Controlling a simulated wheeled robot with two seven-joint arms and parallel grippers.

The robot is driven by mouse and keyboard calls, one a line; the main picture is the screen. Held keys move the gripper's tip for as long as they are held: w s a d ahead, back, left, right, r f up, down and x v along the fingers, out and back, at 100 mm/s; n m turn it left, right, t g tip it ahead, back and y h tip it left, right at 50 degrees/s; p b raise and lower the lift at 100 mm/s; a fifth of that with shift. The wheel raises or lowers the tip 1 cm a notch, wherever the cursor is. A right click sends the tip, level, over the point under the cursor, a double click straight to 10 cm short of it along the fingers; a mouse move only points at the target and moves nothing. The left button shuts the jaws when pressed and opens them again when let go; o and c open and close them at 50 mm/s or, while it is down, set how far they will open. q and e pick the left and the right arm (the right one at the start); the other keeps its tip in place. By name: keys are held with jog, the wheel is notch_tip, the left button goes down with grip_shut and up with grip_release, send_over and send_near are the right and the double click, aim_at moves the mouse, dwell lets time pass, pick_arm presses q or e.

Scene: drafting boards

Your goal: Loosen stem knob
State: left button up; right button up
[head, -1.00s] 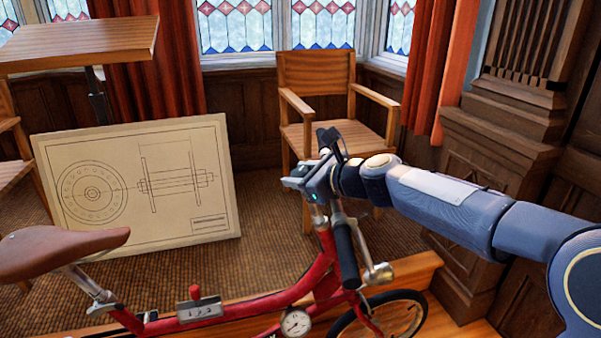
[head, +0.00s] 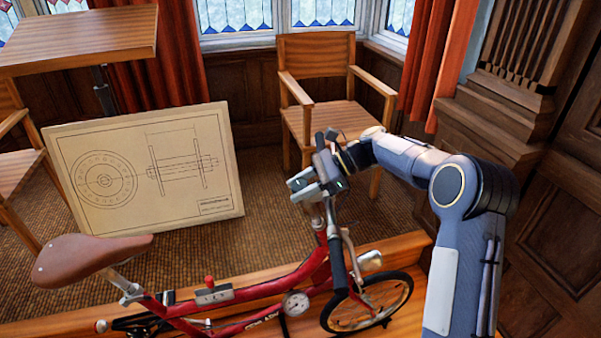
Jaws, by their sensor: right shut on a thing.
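A red bicycle (head: 312,270) stands upright in the lower middle of the head view, its handlebar end on the right. Its silver stem (head: 317,222) rises from the frame to the handlebar, and a dark handlebar grip (head: 337,262) points toward me. My right gripper (head: 303,187) is at the top of the stem, its fingers closed there. The stem knob itself is hidden by the fingers, but the grip is at its place. My left gripper is not in view.
A wooden armchair (head: 318,62) stands just behind the handlebar. A drawing board (head: 224,190) leans at the left behind the brown saddle (head: 88,262). A tilted wooden desk top (head: 75,38) is at upper left. Dark panelling (head: 560,215) closes the right side.

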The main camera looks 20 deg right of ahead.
jog(key=shift+n+g, duration=0.8)
jog(key=shift+g, duration=0.5)
jog(key=o, duration=1)
jog(key=shift+a, duration=0.1)
jog(key=shift+c, duration=0.2)
jog(key=v, duration=0.8)
